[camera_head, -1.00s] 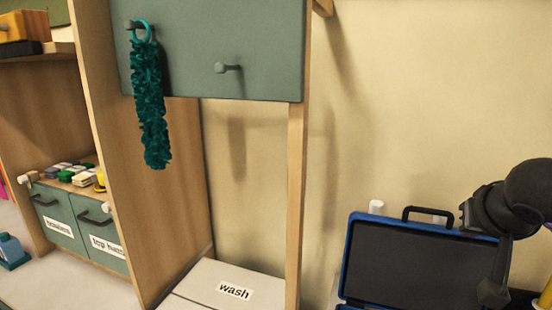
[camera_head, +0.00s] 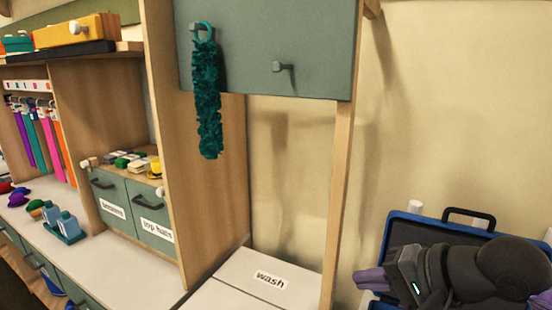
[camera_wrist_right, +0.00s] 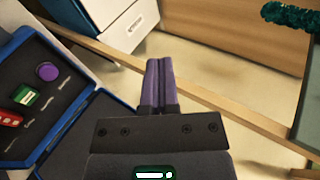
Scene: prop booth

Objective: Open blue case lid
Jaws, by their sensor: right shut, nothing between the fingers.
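The blue case (camera_head: 408,230) stands at the lower right of the head view. Its lid is raised, showing a dark lining, with a black handle (camera_head: 468,213) at the top. My right arm covers much of the case there. In the right wrist view the open case (camera_wrist_right: 62,100) is at the left, with a dark-lined tray holding a purple round piece, a green piece and a red piece. My right gripper (camera_head: 368,280) is shut and empty, its purple fingers pointing left, in front of the lid's left edge. Its fingers also show in the wrist view (camera_wrist_right: 158,75), apart from the case. My left gripper is not in view.
A wooden post (camera_head: 340,190) stands left of the case. A white box labelled wash (camera_head: 268,278) is low beside it. A green panel (camera_head: 310,45) with a hanging teal duster (camera_head: 207,100) is above. Shelves and small drawers (camera_head: 120,205) stand further left.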

